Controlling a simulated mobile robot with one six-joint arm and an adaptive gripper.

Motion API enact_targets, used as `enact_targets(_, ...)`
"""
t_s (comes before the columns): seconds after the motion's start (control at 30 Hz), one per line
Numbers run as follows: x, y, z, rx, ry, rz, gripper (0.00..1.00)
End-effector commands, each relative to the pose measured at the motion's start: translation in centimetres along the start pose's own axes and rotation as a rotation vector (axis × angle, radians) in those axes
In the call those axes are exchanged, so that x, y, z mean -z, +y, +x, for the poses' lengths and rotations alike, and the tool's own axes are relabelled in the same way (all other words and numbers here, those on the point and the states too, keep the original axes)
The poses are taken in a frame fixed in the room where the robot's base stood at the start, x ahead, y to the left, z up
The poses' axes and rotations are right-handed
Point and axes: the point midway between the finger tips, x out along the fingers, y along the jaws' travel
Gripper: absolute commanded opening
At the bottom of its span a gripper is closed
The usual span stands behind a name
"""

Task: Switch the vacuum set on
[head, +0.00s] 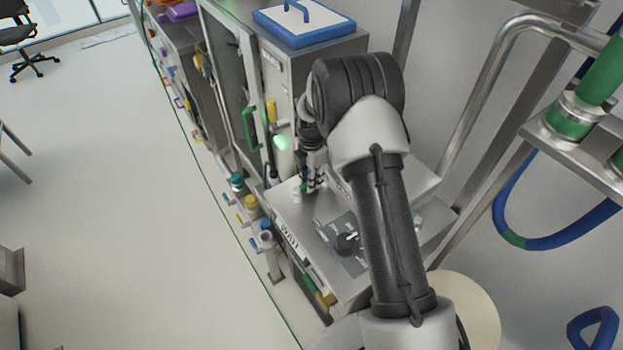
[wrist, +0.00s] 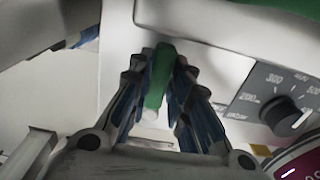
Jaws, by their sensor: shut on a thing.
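The vacuum set appears to be the steel box (head: 290,212) with a sloped panel and a black dial (head: 347,243) on a dark scale plate. The dial also shows at the right of the wrist view (wrist: 287,112). My gripper (head: 314,182) is low over the far end of this box. In the wrist view my gripper (wrist: 161,62) has its two ribbed fingers closed on a green handle (wrist: 158,78) with a pale end. The handle looks like a switch lever on the box. Its mounting is partly hidden by the fingers.
A tall steel cabinet (head: 228,75) with a green door handle (head: 250,127) stands behind. A blue-edged lid (head: 303,22) lies on top. Valves with coloured knobs (head: 250,204) line the left side. A steel pipe frame (head: 480,85) is at the right. The floor at left is open.

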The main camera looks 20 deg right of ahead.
Motion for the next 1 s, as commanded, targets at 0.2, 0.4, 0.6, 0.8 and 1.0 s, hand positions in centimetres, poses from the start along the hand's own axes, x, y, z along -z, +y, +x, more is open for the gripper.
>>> enact_targets(0.2,0.0,0.1,-0.1,-0.003,-0.003,-0.007,0.27)
enact_targets(0.4,0.0,0.1,0.0,-0.002,-0.002,-0.004,0.38)
enact_targets(0.6,0.0,0.0,0.0,-0.001,-0.001,-0.003,0.38)
enact_targets(0.8,0.0,0.1,-1.0,-0.004,-0.002,-0.002,0.38)
enact_targets(1.0,-0.1,0.2,-4.8,-0.006,-0.003,-0.003,0.38)
